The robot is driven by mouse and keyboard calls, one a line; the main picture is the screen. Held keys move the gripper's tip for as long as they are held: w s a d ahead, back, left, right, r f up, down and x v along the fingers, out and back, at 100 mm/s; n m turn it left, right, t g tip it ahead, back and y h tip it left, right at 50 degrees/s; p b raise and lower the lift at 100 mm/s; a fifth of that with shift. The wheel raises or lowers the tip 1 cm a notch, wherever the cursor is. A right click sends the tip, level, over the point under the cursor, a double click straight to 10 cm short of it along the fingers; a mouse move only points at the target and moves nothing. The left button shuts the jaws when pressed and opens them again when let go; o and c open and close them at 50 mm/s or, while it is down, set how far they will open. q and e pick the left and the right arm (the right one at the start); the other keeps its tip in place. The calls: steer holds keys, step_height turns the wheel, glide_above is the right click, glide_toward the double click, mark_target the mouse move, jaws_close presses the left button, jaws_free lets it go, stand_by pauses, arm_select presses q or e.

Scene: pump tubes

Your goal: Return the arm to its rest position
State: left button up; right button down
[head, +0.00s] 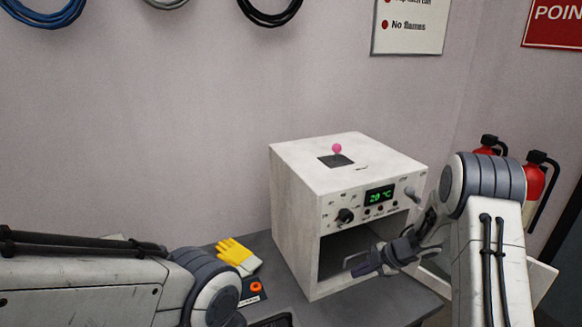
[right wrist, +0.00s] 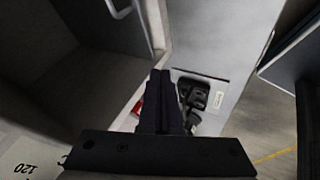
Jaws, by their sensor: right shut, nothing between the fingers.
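My right arm (head: 485,240) reaches in from the right of the head view. Its gripper (head: 362,265) is in front of the open cavity of a white box-shaped device (head: 295,215). In the right wrist view the dark fingers (right wrist: 162,78) are together with nothing between them. My left arm (head: 90,285) comes in from the left, low in the head view. Its gripper is not in view.
Red extinguishers (head: 536,180) stand at the right wall.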

step_height(320, 180, up, 9)
steer(key=m+t+h, duration=0.3)
steer(key=m+h, duration=0.2)
steer(key=m, duration=0.3)
steer(key=s+a+r+m+g, duration=0.1)
steer(key=s+a+m+g, duration=0.2)
steer(key=s+m, duration=0.55)
steer(key=s+a+r+m+g, duration=0.1)
steer(key=s+a+m+g, duration=0.15)
steer(key=s, duration=1.15)
steer(key=s+a+r+n+g, duration=0.1)
steer(key=s+a+r+n, duration=0.1)
steer(key=s+a, duration=0.4)
steer(key=s+a+r+n+g, duration=0.1)
steer(key=s+a+r+n, duration=0.2)
steer(key=s+a, duration=0.4)
steer(key=shift+a+r+n, duration=0.25)
steer(key=shift+a+n, duration=0.05)
steer(key=shift+n, duration=0.6)
